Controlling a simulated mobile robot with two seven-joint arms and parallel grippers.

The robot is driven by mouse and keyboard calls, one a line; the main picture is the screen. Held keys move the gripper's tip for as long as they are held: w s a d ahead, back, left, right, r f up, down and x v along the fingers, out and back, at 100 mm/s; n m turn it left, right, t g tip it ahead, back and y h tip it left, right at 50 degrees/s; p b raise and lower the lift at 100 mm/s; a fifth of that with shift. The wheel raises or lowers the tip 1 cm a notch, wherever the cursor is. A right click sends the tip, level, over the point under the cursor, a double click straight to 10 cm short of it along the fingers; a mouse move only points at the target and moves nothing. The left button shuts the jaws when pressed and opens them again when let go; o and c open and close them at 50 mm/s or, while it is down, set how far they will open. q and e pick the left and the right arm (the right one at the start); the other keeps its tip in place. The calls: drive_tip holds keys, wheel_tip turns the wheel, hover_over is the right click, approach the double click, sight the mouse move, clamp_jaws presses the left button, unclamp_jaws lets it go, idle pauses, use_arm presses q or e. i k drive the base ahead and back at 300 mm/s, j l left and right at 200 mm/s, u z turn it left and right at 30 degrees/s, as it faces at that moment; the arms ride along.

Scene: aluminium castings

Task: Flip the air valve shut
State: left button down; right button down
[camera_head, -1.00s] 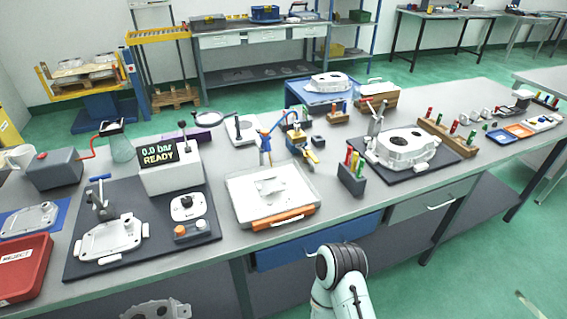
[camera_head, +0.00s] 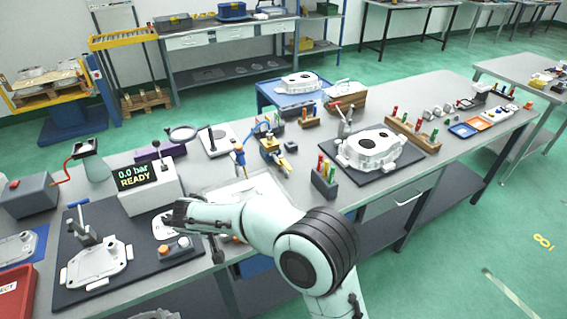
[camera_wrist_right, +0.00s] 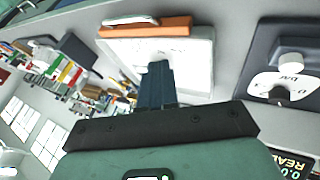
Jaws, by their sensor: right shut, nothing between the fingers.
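A yellow fitting (camera_head: 270,150) with a blue hose beside it stands at the back middle of the bench. It looks like the air valve, but its lever position is too small to tell. An upright blue and orange tool (camera_head: 239,156) stands just left of it. My right arm reaches in from the bottom of the head view, with its hand over the front left bench. My right gripper (camera_wrist_right: 157,72) is shut and empty, with its fingers against the view of the white tray (camera_wrist_right: 110,62). The valve is not clearly visible in the wrist view. My left gripper is not in view.
The tester (camera_head: 152,187) reads 0.0 bar READY. A pen block (camera_head: 324,184) and a large casting (camera_head: 372,147) stand to the right. My arm hides much of the white tray.

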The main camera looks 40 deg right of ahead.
sight(281, 157)
drive_tip(key=i+l, duration=0.1)
drive_tip(key=l, duration=0.3)
drive_tip(key=i+l, duration=0.15)
drive_tip(key=l, duration=0.25)
drive_tip(key=i+l, duration=0.1)
drive_tip(key=l, duration=0.25)
